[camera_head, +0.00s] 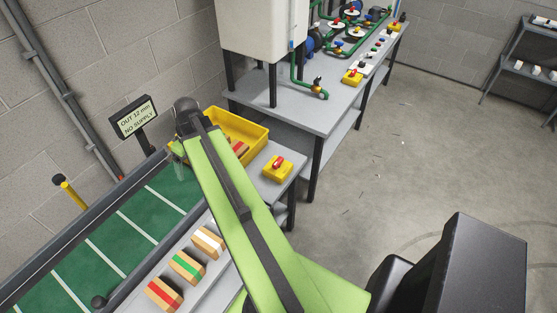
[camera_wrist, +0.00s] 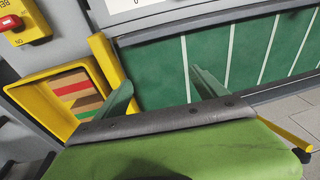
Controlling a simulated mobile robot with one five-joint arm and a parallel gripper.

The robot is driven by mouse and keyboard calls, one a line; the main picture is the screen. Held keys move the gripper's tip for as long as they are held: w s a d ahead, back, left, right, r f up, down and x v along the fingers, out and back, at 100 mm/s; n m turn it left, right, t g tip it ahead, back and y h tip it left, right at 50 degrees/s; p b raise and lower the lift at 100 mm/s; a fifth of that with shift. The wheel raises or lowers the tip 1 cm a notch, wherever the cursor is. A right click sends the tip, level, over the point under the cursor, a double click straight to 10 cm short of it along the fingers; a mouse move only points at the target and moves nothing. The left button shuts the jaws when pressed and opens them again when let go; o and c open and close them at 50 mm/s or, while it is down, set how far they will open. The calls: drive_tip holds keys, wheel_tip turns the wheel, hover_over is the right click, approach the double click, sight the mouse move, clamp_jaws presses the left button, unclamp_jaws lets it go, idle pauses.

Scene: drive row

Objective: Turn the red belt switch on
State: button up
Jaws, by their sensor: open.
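The red belt switch (camera_head: 278,163) sits on a yellow box at the end of the grey bench, right of the yellow bin. In the wrist view the red switch (camera_wrist: 9,23) is at the top left corner, partly cut off, with small lettering on its yellow box; I cannot tell its position for sure. My gripper (camera_wrist: 162,90) is open and empty, its two fingers apart over the green belt and bin edge. In the head view my gripper (camera_head: 177,156) is partly hidden by my arm, left of the switch and apart from it.
A yellow bin (camera_head: 258,133) holding striped blocks stands between my gripper and the switch. The green conveyor belt (camera_head: 110,246) runs to the lower left. Striped blocks (camera_head: 187,268) lie on the near ledge. A sign (camera_head: 135,118) stands behind. Open floor (camera_head: 400,170) is at right.

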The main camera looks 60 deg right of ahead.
drive_tip(key=s+d+f+t+b, duration=0.1)
drive_tip(key=s+d, duration=0.5)
drive_tip(key=d, duration=0.5)
drive_tip(key=s+d+f+t+b, duration=0.1)
drive_tip(key=s+d+b, duration=0.1)
drive_tip(key=s+d, duration=0.65)
drive_tip(key=t+h, duration=0.1)
approach(278, 161)
drive_tip(key=b+x, duration=0.4)
drive_tip(key=b, duration=0.4)
drive_tip(key=b+x, duration=0.4)
drive_tip(key=b, duration=0.4)
drive_tip(key=shift+s+f, duration=0.1)
drive_tip(key=shift+f, duration=0.3)
drive_tip(key=shift+f+b, duration=0.2)
drive_tip(key=shift+b, duration=0.2)
drive_tip(key=shift+r, duration=0.1)
